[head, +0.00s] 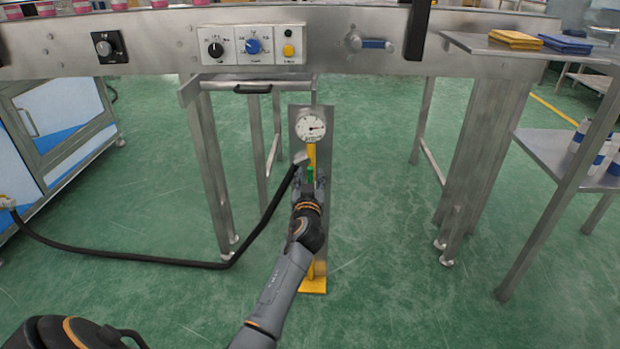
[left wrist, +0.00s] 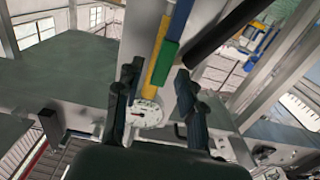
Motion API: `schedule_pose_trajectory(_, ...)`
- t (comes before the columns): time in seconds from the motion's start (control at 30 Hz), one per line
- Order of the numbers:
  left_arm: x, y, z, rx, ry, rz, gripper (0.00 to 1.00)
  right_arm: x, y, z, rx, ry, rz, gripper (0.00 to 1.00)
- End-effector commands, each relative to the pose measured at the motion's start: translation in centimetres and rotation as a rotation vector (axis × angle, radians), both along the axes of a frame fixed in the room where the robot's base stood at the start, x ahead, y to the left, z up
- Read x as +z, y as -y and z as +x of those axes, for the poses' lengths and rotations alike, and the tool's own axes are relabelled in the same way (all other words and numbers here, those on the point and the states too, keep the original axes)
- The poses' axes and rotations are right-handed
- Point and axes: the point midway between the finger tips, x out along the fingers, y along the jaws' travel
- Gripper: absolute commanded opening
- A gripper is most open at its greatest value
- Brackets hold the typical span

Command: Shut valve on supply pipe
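The supply pipe (head: 311,153) is a yellow upright pipe on a grey metal post below the machine. A round white gauge (head: 311,127) sits at its top. The green valve handle (head: 310,173) shows just above my left gripper (head: 309,186), in line with the pipe. In the left wrist view the green handle (left wrist: 163,62) lies at the gap between the fingertips of my left gripper (left wrist: 157,78). The fingers are apart, and I cannot tell whether either touches the handle. My left gripper and arm hide the valve body and lower pipe. My right gripper is not in view.
A black hose (head: 265,220) runs from beside the valve to a cabinet (head: 65,135) at left. The machine's panel edge (head: 150,45) spans above, with legs (head: 211,170) either side. A side table (head: 500,45) stands right. Green floor is clear around the post.

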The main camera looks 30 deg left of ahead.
Motion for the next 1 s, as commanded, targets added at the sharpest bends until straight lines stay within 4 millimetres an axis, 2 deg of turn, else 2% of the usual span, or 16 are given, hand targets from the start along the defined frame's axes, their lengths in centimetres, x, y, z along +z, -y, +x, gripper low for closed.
schedule_pose_trajectory(0.37, 0.02, -0.37, 0.64, -0.001, 0.0, 0.0, 0.39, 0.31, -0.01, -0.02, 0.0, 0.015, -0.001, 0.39)
schedule_pose_trajectory(0.47, 0.01, -0.36, 0.63, -0.001, 0.0, 0.0, 0.22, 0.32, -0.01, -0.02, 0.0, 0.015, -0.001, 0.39)
schedule_pose_trajectory(0.57, 0.01, -0.36, 0.62, -0.001, 0.0, 0.0, 0.02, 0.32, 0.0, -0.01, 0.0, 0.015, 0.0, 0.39)
schedule_pose_trajectory(0.6, 0.0, -0.36, 0.62, 0.0, 0.0, 0.0, 0.0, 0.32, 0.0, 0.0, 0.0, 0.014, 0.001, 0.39)
schedule_pose_trajectory(1.0, -0.03, -0.67, 0.71, 0.0, -0.01, 0.016, 0.0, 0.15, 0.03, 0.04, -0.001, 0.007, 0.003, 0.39)
